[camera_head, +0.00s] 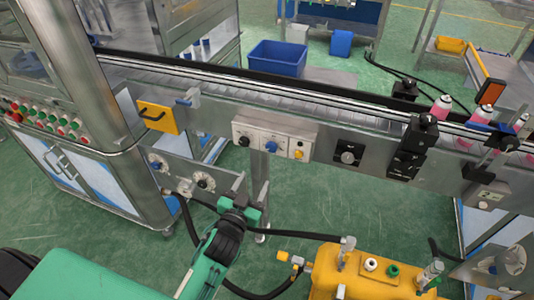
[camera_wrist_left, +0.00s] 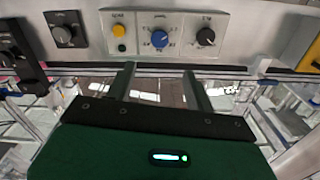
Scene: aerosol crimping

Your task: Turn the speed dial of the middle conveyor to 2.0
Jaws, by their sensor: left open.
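A pale control panel (camera_head: 274,139) is fixed to the conveyor's front side. In the head view it carries a black dial (camera_head: 244,141), a blue dial (camera_head: 271,146) in the middle and a yellow button (camera_head: 298,153). In the left wrist view the order is reversed: yellow button (camera_wrist_left: 119,31), blue dial (camera_wrist_left: 160,38), black dial (camera_wrist_left: 206,37). A scale surrounds the blue dial, but its numbers and pointer are too small to read surely. My left gripper (camera_head: 246,203) is open and empty below the panel; its fingers (camera_wrist_left: 160,75) point toward the blue dial without touching it. My right gripper is not in view.
The conveyor (camera_head: 330,110) runs across the view. Another black dial (camera_head: 348,154) and black boxes (camera_head: 408,158) sit right of the panel. A yellow handle plate (camera_head: 158,117) is at left. A yellow machine (camera_head: 370,275) stands at front right. Pink-and-white cans (camera_head: 441,107) stand at right.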

